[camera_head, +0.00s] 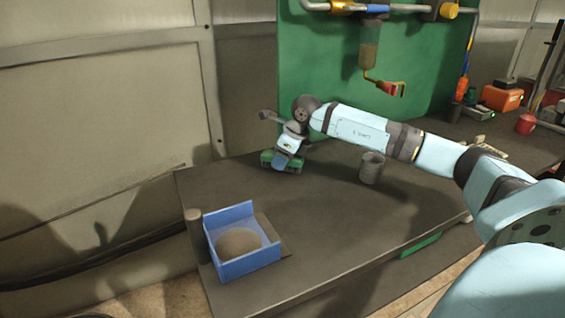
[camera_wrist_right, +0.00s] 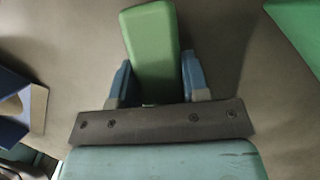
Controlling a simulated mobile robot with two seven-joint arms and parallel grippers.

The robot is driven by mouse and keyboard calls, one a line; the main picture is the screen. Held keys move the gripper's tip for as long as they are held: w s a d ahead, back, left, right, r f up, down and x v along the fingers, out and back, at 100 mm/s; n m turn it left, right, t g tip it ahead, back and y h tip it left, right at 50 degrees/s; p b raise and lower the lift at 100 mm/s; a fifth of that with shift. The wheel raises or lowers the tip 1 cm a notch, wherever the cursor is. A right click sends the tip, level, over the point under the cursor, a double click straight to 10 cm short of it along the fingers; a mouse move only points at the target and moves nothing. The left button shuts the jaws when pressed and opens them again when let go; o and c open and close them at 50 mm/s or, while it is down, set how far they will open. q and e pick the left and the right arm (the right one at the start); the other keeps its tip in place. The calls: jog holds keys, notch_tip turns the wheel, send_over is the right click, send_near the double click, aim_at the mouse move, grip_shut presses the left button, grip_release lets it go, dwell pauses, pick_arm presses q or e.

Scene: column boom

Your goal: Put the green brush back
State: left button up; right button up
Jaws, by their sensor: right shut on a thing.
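The green brush (camera_head: 283,162) is near the back of the dark table, with its green body under my right gripper (camera_head: 289,147). In the right wrist view the green brush (camera_wrist_right: 150,38) is a long green block between the two blue fingers of my right gripper (camera_wrist_right: 154,78), which is shut on it. The brush's underside is hidden in the wrist view. I cannot tell whether it touches the table or is just above it. My left gripper is not in view.
A blue open tray (camera_head: 248,262) with a brown mound (camera_head: 238,241) stands at the front left, beside a grey post (camera_head: 194,230). A grey cup (camera_head: 372,168) stands right of the brush. A green panel (camera_head: 330,70) with pipes rises behind. The table's middle is clear.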

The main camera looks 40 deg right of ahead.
jog(key=shift+f, duration=0.45)
jog(key=shift+f, duration=0.15)
jog(key=o, duration=0.9)
jog(key=shift+r, duration=0.3)
jog(key=p+v, duration=0.1)
jog(key=v, duration=1)
jog(key=shift+s+r, duration=0.25)
jog(key=shift+r, duration=0.1)
